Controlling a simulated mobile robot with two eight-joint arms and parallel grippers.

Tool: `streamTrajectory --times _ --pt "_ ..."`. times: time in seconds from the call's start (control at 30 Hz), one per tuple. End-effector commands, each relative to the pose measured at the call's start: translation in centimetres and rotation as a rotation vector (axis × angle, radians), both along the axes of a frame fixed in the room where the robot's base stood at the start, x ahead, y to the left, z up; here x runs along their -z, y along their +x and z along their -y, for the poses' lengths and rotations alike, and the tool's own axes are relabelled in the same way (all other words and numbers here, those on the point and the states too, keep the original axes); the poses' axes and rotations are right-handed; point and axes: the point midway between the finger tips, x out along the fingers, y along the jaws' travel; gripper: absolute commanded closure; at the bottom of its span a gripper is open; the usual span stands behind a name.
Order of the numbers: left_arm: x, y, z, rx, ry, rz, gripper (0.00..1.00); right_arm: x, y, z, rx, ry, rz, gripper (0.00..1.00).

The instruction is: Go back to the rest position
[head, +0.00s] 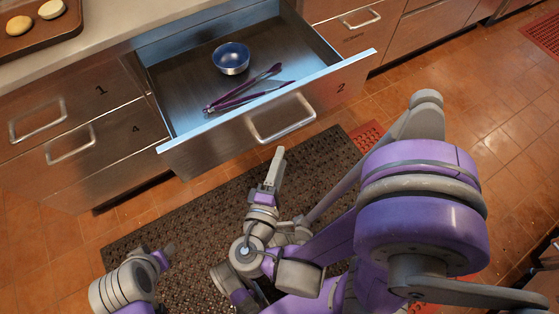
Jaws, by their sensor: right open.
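My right gripper (274,166) is in front of the open drawer, above the dark floor mat, with nothing visible between its fingers. It is apart from the drawer's handle. My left gripper (163,254) shows small at the lower left, over the edge of the mat; its fingers are too small to judge and nothing is seen in it. The drawer marked 2 (330,92) is pulled out. A blue metal bowl (231,59) and purple tongs (243,90) lie inside it.
Drawers marked 1 (65,103) and 4 (105,143) are shut on the left. A tray (62,33) with buns sits on the counter (120,23) above. A perforated mat (190,215) covers the tiled floor before the drawers. Open floor lies at the right.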

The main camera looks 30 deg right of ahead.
Motion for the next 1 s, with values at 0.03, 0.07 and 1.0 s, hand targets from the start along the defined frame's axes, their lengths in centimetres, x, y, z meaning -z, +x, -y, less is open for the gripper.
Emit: streamTrajectory --times 0.03,0.07,1.0 --pt "0.0 0.0 0.0 0.0 0.0 0.0 0.5 0.0 0.0 0.0 0.0 0.0 0.0 0.48" --pt "0.0 0.0 0.0 0.0 0.0 0.0 0.5 0.0 0.0 0.0 0.0 0.0 0.0 0.48" --pt "0.0 0.0 0.0 0.0 0.0 0.0 0.5 7.9 -3.7 3.1 0.382 1.172 -0.292 0.48"
